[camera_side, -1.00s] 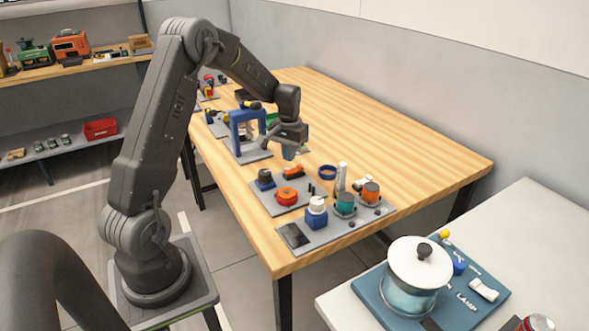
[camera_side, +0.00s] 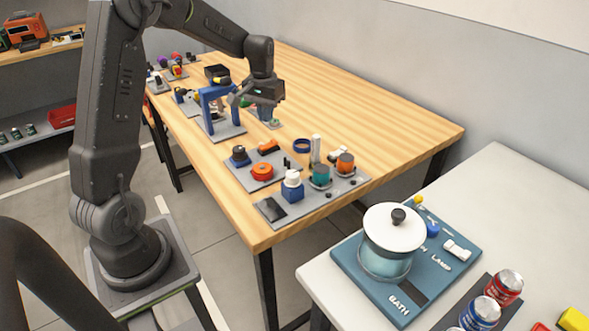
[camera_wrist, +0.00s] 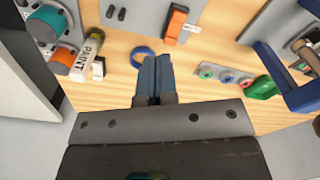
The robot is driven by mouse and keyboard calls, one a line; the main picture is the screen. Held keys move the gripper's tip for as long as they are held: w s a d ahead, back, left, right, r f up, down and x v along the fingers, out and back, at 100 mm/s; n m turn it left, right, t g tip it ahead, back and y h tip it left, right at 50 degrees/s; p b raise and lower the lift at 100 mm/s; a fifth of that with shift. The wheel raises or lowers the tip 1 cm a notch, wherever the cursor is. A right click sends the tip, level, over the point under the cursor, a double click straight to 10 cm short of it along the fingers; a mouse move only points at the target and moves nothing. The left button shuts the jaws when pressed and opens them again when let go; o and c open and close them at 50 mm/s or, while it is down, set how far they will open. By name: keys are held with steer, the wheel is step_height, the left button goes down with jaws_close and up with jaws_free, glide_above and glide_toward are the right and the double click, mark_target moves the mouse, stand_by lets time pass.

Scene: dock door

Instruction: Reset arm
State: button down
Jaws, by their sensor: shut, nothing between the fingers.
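My gripper (camera_side: 266,115) hangs from my arm above the wooden table, to the right of the blue frame fixture. In the wrist view its two blue fingers (camera_wrist: 154,62) are together and nothing shows between them. A blue ring (camera_wrist: 143,56) appears beside the fingertips there; in the side view the ring (camera_side: 302,145) lies on the table, apart from the gripper.
The blue frame (camera_side: 206,108) stands close to my gripper. The table's right side is bare. A lidded pot (camera_side: 388,255) stands on a white table.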

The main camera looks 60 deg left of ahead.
steer(key=s+d+r+m+t, duration=0.2)
steer(key=s+d+r, duration=0.4)
steer(key=d, duration=0.3)
steer(key=s+d+r+m+t, duration=0.1)
steer(key=s+d+r+m, duration=0.1)
steer(key=s+d+r, duration=0.6)
steer(key=s+d+f+m+t, duration=0.1)
steer(key=s+d+f+t, duration=0.1)
steer(key=s+d, duration=0.4)
steer(key=shift+d+f, duration=0.35)
steer(key=shift+f, duration=0.1)
steer(key=shift+s, duration=0.1)
